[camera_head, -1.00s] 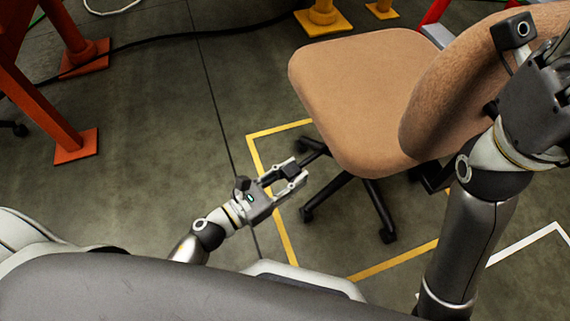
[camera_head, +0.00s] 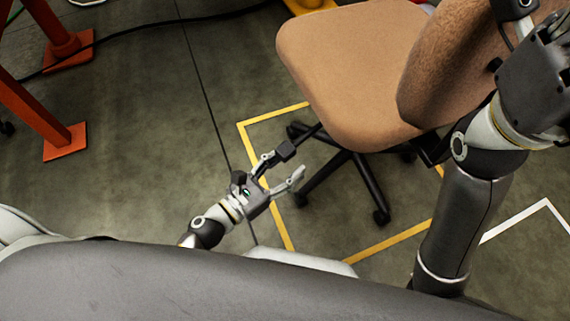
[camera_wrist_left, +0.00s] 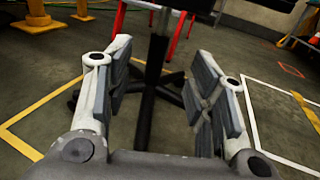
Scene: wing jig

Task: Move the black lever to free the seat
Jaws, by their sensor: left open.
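The office chair has a tan seat (camera_head: 345,60) and a black base with several legs (camera_head: 370,185). A thin dark bar (camera_head: 311,132), which looks like the black lever, sticks out under the seat's left edge. I cannot tell it clearly from the base leg there. My left gripper (camera_head: 291,163) is open and empty, low beside the seat's front left, its upper fingertip close to the bar's end. In the left wrist view the chair's dark post (camera_wrist_left: 157,52) shows beyond the spread fingers (camera_wrist_left: 164,60). My right gripper (camera_head: 556,42) is by the backrest, partly cut off.
The tan backrest (camera_head: 450,70) leans over the seat's right side. Yellow floor tape (camera_head: 272,205) runs around the chair. An orange-red stand (camera_head: 65,142) is at the left. The floor between is clear.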

